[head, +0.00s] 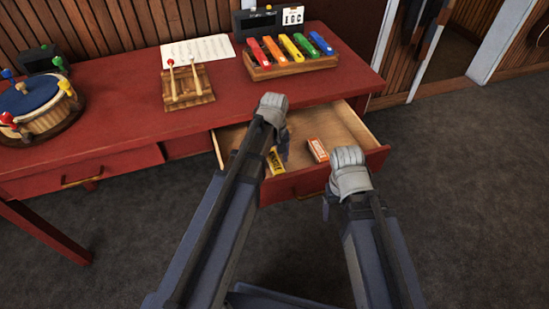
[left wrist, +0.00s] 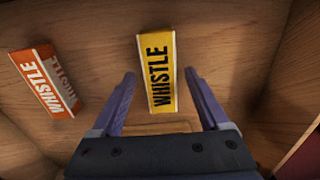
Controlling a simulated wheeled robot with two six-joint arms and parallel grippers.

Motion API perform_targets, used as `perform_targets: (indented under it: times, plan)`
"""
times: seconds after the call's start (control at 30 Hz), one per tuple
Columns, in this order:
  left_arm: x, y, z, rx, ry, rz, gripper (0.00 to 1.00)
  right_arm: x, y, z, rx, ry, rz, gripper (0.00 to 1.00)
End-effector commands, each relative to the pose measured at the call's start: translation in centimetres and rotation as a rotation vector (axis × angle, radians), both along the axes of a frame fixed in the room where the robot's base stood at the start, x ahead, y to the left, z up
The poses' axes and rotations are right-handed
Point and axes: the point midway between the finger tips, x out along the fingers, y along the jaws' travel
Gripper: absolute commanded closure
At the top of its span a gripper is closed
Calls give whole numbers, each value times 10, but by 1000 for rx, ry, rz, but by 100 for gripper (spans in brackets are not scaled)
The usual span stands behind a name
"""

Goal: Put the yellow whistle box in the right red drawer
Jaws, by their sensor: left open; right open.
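The yellow whistle box (head: 277,161) lies on the wooden floor of the open right red drawer (head: 336,120), near its front left. My left gripper (head: 283,150) reaches down into the drawer at the box. Its two fingers (left wrist: 158,95) are open, one on each side of the box's near end, with gaps on both sides. My right gripper (head: 326,207) is mostly hidden by my own arm, just outside the drawer front.
An orange whistle box (head: 317,149) lies in the drawer to the right of the yellow one. The red table (head: 120,110) carries a colourful xylophone (head: 290,52), mallets on a wooden block (head: 187,88) and a blue-topped drum (head: 36,105). The left drawer (head: 80,173) is shut.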

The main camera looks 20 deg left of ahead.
Motion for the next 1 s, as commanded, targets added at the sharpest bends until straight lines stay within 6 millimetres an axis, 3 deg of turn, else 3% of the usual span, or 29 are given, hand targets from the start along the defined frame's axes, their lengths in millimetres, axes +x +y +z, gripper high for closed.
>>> perform_targets:
  times: [0.63,0.8,1.0]
  plan:
    - [0,0,98,0,0,0,21,0,0,98,0,0,0,21]
    - [0,0,112,0,0,0,21,0,0,112,0,0,0,21]
    - [-2,-2,112,1,1,-9,21,0,0,112,0,0,-1,21]
